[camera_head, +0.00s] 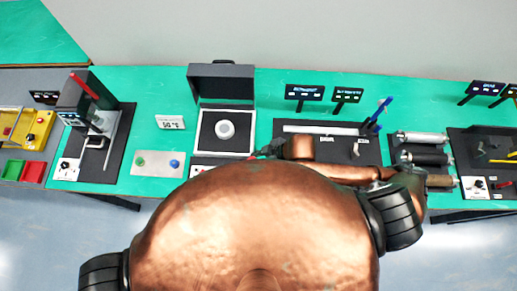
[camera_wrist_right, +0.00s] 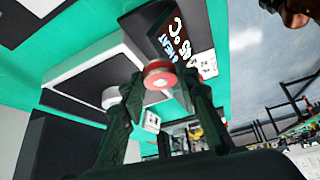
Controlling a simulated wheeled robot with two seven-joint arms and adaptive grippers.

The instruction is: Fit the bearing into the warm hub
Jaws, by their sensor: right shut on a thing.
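A pale round piece, seemingly the hub, also shows in the right wrist view (camera_wrist_right: 110,97), partly behind a finger. My right gripper (camera_head: 262,152) is just right of the heater's front corner, partly hidden by my own body. In the right wrist view the gripper (camera_wrist_right: 158,84) is shut on a small round red-and-white piece, seemingly the bearing (camera_wrist_right: 158,74), apart from the hub. My left gripper is not in view.
A dark station (camera_head: 330,146) lies to the right, then several rollers (camera_head: 424,158). The heater's raised lid stands behind the hub.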

